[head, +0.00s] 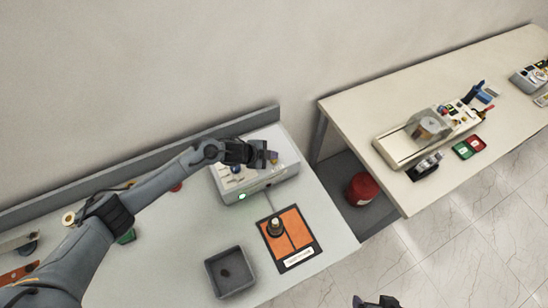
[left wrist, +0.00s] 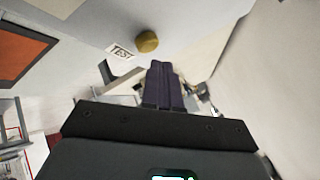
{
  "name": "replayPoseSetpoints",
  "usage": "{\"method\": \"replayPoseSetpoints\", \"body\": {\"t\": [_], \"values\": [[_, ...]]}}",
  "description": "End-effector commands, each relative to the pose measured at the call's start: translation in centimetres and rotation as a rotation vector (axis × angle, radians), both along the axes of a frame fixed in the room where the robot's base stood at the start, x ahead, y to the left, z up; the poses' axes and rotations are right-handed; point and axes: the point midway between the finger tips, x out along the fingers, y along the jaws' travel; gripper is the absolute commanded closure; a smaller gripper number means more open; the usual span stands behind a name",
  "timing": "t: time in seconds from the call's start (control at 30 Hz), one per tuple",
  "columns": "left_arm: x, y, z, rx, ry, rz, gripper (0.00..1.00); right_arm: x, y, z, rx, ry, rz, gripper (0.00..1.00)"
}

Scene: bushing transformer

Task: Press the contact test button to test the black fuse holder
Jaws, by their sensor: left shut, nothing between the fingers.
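The tester box (head: 262,186) is a pale grey unit on the left table, with a lit green spot (head: 242,196) on its front. The black fuse holder (head: 275,228) stands upright on the orange pad (head: 299,226) in front of the box. My left gripper (head: 271,156) is over the top of the box, shut and empty. In the left wrist view its closed fingers (left wrist: 161,72) point towards a round brass-coloured button (left wrist: 147,42) beside a TEST label (left wrist: 121,52). I cannot tell whether they touch. My right gripper (head: 376,301) shows only partly at the bottom edge.
A dark square tray (head: 248,286) stands left of the orange pad. A raised ledge (head: 262,118) runs along the back of the table. A red canister (head: 362,188) sits between the tables. The right table (head: 360,105) carries other equipment.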

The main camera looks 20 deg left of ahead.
Motion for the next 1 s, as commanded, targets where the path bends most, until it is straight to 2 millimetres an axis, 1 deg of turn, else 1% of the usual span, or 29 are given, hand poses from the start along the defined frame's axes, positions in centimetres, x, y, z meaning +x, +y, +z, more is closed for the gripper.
{"method": "replayPoseSetpoints", "body": {"t": [0.03, 0.43, 0.57, 1.0], "values": [[0.0, 0.0, 0.9, 0.000, 0.000, 0.000, 1.00, 0.0, 0.0, 0.8, 0.001, 0.000, -0.001, 0.13], [0.0, 0.0, 4.7, 0.000, 0.000, 0.000, 1.00, 0.0, 0.2, 4.3, 0.009, 0.000, -0.005, 0.13], [0.0, 0.0, 5.2, 0.000, 0.000, 0.000, 1.00, 0.0, 0.2, 4.8, 0.010, -0.001, -0.006, 0.13], [0.0, 0.0, 5.1, 0.000, 0.000, 0.000, 1.00, 0.0, 0.1, 4.6, 0.005, 0.000, -0.003, 0.13]]}}
